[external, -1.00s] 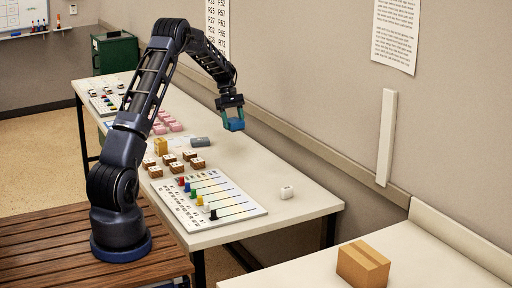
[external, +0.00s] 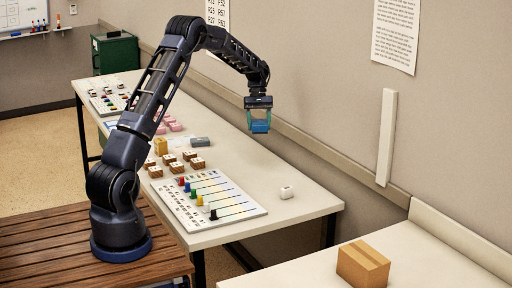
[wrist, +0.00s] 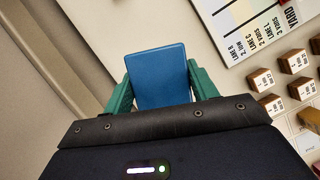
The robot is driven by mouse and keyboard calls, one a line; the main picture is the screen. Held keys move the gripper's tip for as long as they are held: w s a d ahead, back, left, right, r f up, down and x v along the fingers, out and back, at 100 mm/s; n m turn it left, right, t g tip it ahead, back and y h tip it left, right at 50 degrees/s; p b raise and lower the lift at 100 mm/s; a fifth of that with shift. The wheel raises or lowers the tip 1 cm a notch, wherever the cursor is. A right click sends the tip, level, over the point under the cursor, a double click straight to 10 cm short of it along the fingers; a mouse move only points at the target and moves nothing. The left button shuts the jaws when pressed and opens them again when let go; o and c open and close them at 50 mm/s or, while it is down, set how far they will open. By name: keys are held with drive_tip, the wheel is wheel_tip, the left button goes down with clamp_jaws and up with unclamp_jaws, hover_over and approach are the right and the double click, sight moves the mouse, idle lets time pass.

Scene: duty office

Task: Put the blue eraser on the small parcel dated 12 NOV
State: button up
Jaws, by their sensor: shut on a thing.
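The blue eraser (wrist: 157,77) is held between the green fingers of my gripper (wrist: 157,88) in the wrist view. In the external view my gripper (external: 259,120) is shut on the eraser (external: 260,127), in the air above the back part of the long table, near the wall. Several small brown parcels with white labelled tops (external: 183,163) stand in a group on the table; they also show at the right of the wrist view (wrist: 271,104). Their labels are too small to read, so I cannot tell which bears 12 NOV.
A white board with coloured sliders (external: 207,201) lies in front of the parcels. A white block (external: 286,192), a grey block (external: 200,142), a yellow block (external: 161,146) and pink blocks (external: 174,126) are on the table. A cardboard box (external: 363,265) stands on another table.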

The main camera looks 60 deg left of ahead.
drive_tip(key=w+d+r+m+g+y, duration=0.15)
drive_tip(key=d+m, duration=0.65)
drive_tip(key=d, duration=1.6)
drive_tip(key=w+d+m+g+y, duration=0.2)
drive_tip(key=d+m, duration=0.6)
drive_tip(key=d, duration=1.5)
wheel_tip(320, 180, up, 18)
drive_tip(key=n, duration=0.2)
hover_over(360, 256)
drive_tip(key=w, duration=0.2)
drive_tip(key=shift+t+y, duration=0.25)
drive_tip(key=shift+t, duration=0.1)
drive_tip(key=f, duration=1.9)
drive_tip(key=shift+s, duration=0.2)
drive_tip(key=shift+f, duration=0.2)
drive_tip(key=o, duration=1)
